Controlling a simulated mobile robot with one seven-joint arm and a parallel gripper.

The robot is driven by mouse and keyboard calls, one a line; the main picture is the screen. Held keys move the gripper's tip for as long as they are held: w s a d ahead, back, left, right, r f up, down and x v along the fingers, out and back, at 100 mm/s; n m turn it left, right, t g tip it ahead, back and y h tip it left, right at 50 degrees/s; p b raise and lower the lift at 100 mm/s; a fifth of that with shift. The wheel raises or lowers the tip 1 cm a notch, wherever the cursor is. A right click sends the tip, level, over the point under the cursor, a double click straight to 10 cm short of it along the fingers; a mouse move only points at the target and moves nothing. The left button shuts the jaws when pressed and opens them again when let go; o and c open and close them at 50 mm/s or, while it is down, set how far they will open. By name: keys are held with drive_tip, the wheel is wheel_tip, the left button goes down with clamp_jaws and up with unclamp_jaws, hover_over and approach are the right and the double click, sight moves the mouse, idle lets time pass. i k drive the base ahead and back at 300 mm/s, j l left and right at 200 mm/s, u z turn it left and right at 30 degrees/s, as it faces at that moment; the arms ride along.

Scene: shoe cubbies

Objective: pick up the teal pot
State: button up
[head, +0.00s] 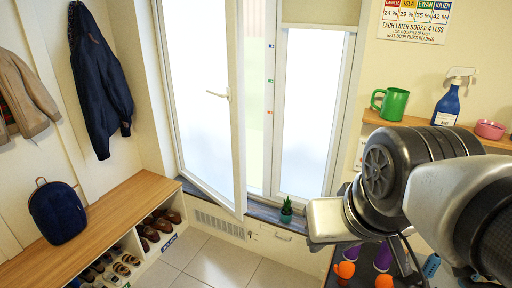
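The teal pot (286,217) is small and holds a spiky green plant. It stands upright on the dark window sill (262,213), just below the right window pane. My gripper (326,220) is at the end of my arm, right of the pot in the picture and nearer the camera. A gap shows between the pot and the pale hand. The fingers cannot be made out, so whether they are open or shut is unclear.
A window sash (207,100) stands tilted inward, left of the pot. A wooden shoe bench (110,215) with a navy backpack (58,211) is at left. A right shelf (405,121) holds a green mug (392,104) and blue spray bottle (447,106). Orange and purple items lie below my arm.

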sight(284, 219)
drive_tip(key=i+j, duration=0.2)
drive_tip(key=j, duration=0.15)
drive_tip(key=i+j+z, duration=0.1)
drive_tip(key=j, duration=0.25)
drive_tip(key=i+j, duration=0.25)
drive_tip(key=j, duration=0.15)
drive_tip(key=i+j+z, duration=0.1)
drive_tip(key=i, duration=0.35)
drive_tip(key=i+j+z, duration=0.1)
drive_tip(key=i, duration=0.3)
drive_tip(key=i+j+z, duration=0.1)
drive_tip(key=i, duration=0.35)
drive_tip(key=i+l, duration=0.1)
drive_tip(key=i, duration=0.2)
drive_tip(key=i+l, duration=0.1)
drive_tip(key=i, duration=0.15)
